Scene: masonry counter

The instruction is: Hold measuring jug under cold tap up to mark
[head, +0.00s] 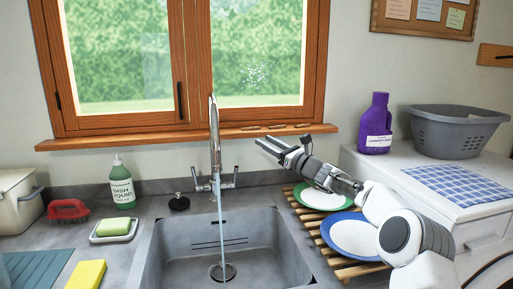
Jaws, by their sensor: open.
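The chrome tap (214,140) stands behind the sink, with a lever on each side. Which lever is cold cannot be told. A thin stream of water (221,235) runs from its spout into the grey sink (180,255), down to the drain. My gripper (264,148) is open and empty, to the right of the tap and in front of the window sill, its fingers pointing left.
A wooden rack with a green-rimmed plate (322,199) and a blue-rimmed plate (353,238) lies right of the sink, under my arm. Dish liquid (122,187), soap (114,226), a red brush (68,210) and a yellow sponge (87,275) stand left. The basin is otherwise empty.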

